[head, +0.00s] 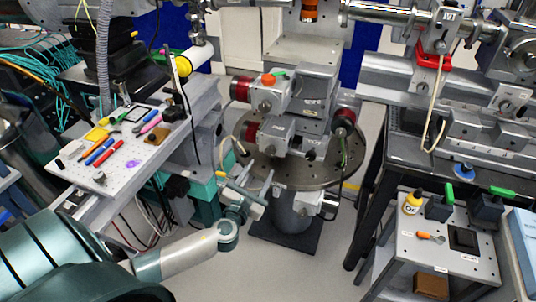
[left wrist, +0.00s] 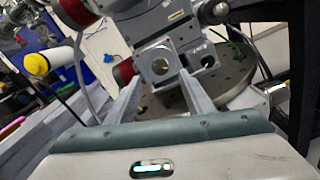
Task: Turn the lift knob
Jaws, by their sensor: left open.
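A grey motion-stage stack (head: 290,105) stands on a round drilled plate (head: 330,174). It carries red-banded cylindrical parts on its sides (head: 241,89) and an orange cap (head: 268,78) on top. No readable label shows which part is the lift knob. My left gripper (head: 250,180) is open and empty at the front left of the stack, over the plate's near edge. In the left wrist view its two fingers (left wrist: 160,98) point at a grey block with a round face (left wrist: 159,66). The block appears beyond the fingertips; the exact gap is unclear. My right gripper is out of view.
A white pegboard shelf (head: 120,150) with pens and small tools is at left. A small cart (head: 460,265) with a yellow bottle (head: 412,202) stands at lower right. A dark bench (head: 400,160) with rails is at right. Loose cables hang around the left shelf.

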